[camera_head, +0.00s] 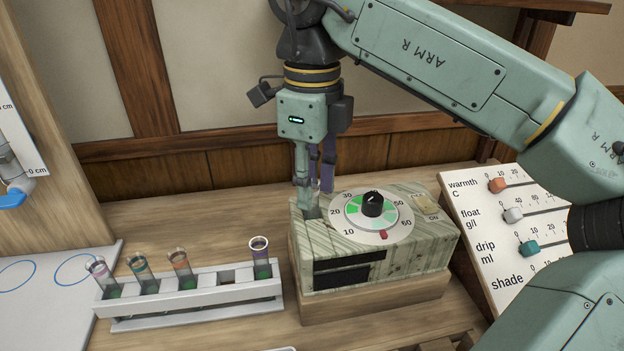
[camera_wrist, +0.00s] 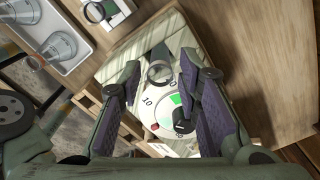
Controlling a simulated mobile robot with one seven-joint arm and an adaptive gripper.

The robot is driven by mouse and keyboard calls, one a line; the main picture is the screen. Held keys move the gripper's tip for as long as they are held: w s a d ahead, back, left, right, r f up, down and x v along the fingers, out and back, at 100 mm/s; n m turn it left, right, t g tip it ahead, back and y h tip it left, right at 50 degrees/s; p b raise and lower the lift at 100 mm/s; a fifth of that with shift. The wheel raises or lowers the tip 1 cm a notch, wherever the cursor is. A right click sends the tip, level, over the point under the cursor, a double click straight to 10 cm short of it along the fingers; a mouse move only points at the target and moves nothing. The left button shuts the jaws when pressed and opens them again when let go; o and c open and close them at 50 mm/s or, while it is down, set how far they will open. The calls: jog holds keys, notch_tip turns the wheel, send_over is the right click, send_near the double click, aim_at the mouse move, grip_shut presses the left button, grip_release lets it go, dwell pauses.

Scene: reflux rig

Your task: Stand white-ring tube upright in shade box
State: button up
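The shade box (camera_head: 330,245) is a green marbled block with a dial on top, at the middle of the head view. My gripper (camera_head: 315,203) points down over its back left corner. In the wrist view my gripper (camera_wrist: 160,72) has its two fingers apart, with a gap on each side of a pale-ringed glass tube. This looks like the white-ring tube (camera_wrist: 158,73). It appears upright in the opening at the box's corner; its lower part is hidden. In the head view the fingers cover most of it.
A white rack (camera_head: 195,306) at left holds pink, teal, orange and purple-ringed tubes, with one empty slot. The box sits on a wooden block (camera_head: 375,303). A slider panel (camera_head: 510,250) leans at right. The bench behind the rack is clear.

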jog(key=shift+o, duration=0.6)
jog(key=shift+r, duration=3.75)
